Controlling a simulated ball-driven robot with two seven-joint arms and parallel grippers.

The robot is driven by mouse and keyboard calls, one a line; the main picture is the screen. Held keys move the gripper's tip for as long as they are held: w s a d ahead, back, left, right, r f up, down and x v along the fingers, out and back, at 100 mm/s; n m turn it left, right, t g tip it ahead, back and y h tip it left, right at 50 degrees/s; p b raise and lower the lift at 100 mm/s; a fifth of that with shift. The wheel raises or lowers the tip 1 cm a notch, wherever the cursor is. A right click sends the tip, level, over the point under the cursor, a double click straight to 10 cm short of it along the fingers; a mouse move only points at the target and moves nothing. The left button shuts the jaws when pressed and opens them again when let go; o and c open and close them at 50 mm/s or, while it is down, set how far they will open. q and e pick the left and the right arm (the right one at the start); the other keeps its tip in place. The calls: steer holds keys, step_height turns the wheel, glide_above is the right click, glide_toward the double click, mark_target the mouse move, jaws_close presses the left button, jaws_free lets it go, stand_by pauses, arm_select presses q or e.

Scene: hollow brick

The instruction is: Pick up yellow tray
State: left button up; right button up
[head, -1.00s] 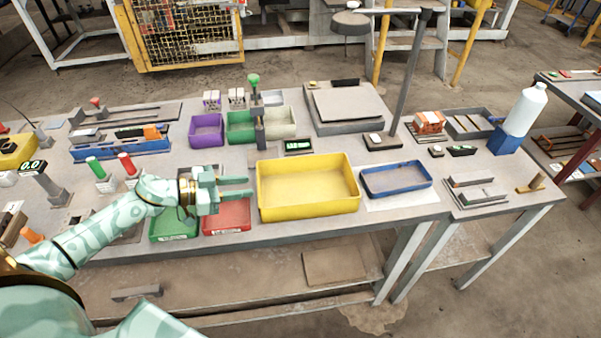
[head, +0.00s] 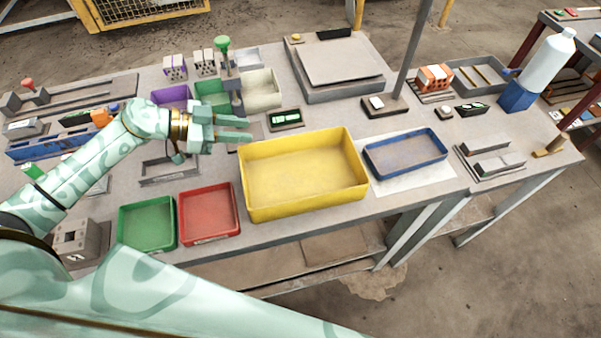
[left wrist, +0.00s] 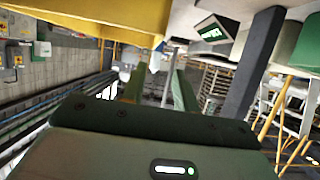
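The yellow tray (head: 302,178) sits on the workbench near its front edge, empty and level. My left gripper (head: 250,129) is above the bench by the tray's back left corner, its two fingers pointing right and apart, with nothing between them. In the left wrist view the fingers (left wrist: 158,85) are apart and the yellow tray (left wrist: 95,15) shows at the top left. In the head view a pale green link of mine crosses the bottom; my right gripper is not in view.
A red tray (head: 209,212) and a green tray (head: 147,224) stand left of the yellow tray. A blue tray (head: 406,155) is close on its right. A small display (head: 286,118) and a green-topped post (head: 223,50) stand behind it.

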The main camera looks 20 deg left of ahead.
arm_select(q)
glide_toward(290, 136)
steer(key=x, duration=0.2)
steer(key=b+x, duration=0.1)
steer(key=shift+w+f, duration=0.2)
steer(key=shift+w, duration=0.3)
steer(key=x, duration=0.2)
steer(key=b+x, duration=0.1)
steer(key=x, duration=0.1)
steer(key=shift+s+d+f, duration=0.1)
steer(key=shift+s+d, duration=0.05)
steer(key=shift+d, duration=0.3)
steer(key=shift+w+d+f, duration=0.1)
steer(key=shift+w+d, duration=0.15)
steer(key=shift+d, duration=0.05)
steer(key=shift+c, duration=0.7)
jaws_close()
